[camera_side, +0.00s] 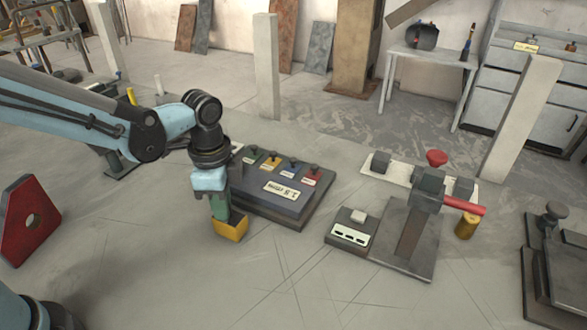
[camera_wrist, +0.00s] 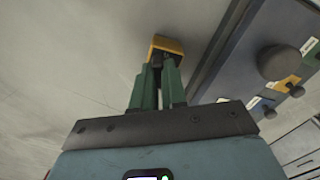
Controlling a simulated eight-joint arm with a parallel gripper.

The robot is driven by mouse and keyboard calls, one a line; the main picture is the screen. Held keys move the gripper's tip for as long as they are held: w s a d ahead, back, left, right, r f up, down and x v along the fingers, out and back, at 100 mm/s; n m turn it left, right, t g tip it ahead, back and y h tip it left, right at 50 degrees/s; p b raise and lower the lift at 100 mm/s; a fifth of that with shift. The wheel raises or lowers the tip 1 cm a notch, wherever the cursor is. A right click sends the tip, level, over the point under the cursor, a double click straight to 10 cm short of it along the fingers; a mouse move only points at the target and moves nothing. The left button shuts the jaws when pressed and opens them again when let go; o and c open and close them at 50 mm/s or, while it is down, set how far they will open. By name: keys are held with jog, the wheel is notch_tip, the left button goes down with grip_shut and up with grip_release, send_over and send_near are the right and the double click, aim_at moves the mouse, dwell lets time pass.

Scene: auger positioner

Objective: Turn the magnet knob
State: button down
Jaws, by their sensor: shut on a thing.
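My gripper (camera_side: 224,214) points down at the left edge of a dark control panel (camera_side: 262,201). Its green fingers are shut on a yellow block (camera_side: 231,232), just above or on the floor; I cannot tell which. In the wrist view the yellow block (camera_wrist: 168,45) sits at the tips of my gripper (camera_wrist: 157,64). The panel carries several dark knobs with coloured label plates, among them a yellow-plate knob (camera_side: 273,155), a blue-plate knob (camera_side: 293,162) and a red-plate knob (camera_side: 314,168). I cannot read which one is the magnet knob. My gripper touches none of the visible knobs.
Right of the panel stand a small switch box (camera_side: 352,232) and a grey fixture (camera_side: 408,240) with a red handle. A brass cylinder (camera_side: 467,226) stands beside it. A red plate with a hole (camera_side: 31,222) is at far left. The front floor is clear.

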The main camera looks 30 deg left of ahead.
jog(key=shift+w+m, duration=0.1)
jog(key=shift+m, duration=1.1)
jog(key=shift+m, duration=0.5)
jog(key=c, duration=1.1)
grip_release()
jog(key=shift+r, duration=3)
